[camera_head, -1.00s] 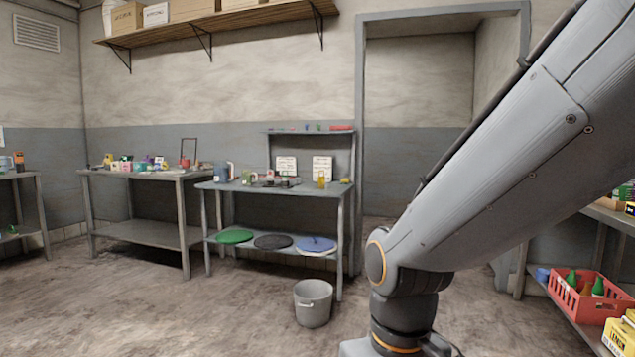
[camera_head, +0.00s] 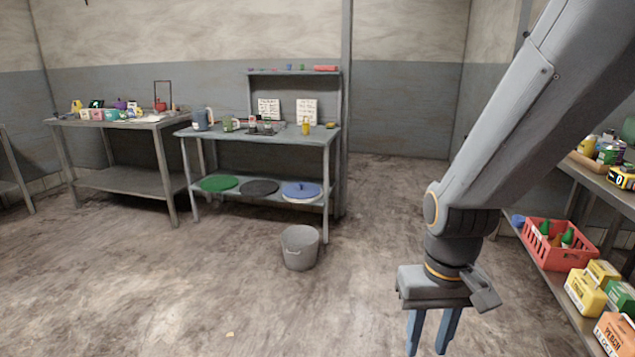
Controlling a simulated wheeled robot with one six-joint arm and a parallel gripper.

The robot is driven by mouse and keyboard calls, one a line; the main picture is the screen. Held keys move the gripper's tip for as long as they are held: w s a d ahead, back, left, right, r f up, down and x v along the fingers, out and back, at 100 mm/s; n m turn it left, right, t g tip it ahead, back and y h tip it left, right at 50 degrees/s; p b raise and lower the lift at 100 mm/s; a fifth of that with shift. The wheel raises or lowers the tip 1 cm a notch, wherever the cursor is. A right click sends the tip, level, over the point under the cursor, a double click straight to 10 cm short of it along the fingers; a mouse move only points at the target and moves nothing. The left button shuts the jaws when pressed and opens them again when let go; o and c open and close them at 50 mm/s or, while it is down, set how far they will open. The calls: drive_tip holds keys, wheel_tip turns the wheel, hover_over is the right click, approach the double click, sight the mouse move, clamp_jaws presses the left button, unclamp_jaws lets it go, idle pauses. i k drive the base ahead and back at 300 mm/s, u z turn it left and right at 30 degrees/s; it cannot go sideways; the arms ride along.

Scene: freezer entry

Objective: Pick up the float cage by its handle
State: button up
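A thin dark upright frame (camera_head: 163,87) with a small red rounded body (camera_head: 160,106) at its foot stands on the left metal table (camera_head: 85,123). It looks like the float cage with its handle, but it is too small to be sure. My gripper (camera_head: 431,345) hangs at the lower right of the view, pointing down, far from that table. Its two blue fingers are apart with nothing visible between them. The lowest fingertips are at the picture's bottom edge.
A second table (camera_head: 230,137) with jugs and cards stands right of the first. A grey bucket (camera_head: 300,247) is on the floor before it. A shelf (camera_head: 606,190) with a red crate (camera_head: 556,258) and boxes is at right. The floor at left centre is clear.

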sight(306, 126)
drive_tip(key=z, duration=0.4)
drive_tip(key=i, duration=1.7)
drive_tip(key=z, duration=0.35)
drive_tip(key=i, duration=3.5)
drive_tip(key=u, duration=1.4)
drive_tip(key=i, duration=1.3)
drive_tip(key=u, duration=1.15)
drive_tip(key=i, duration=0.4)
drive_tip(key=u, duration=0.15)
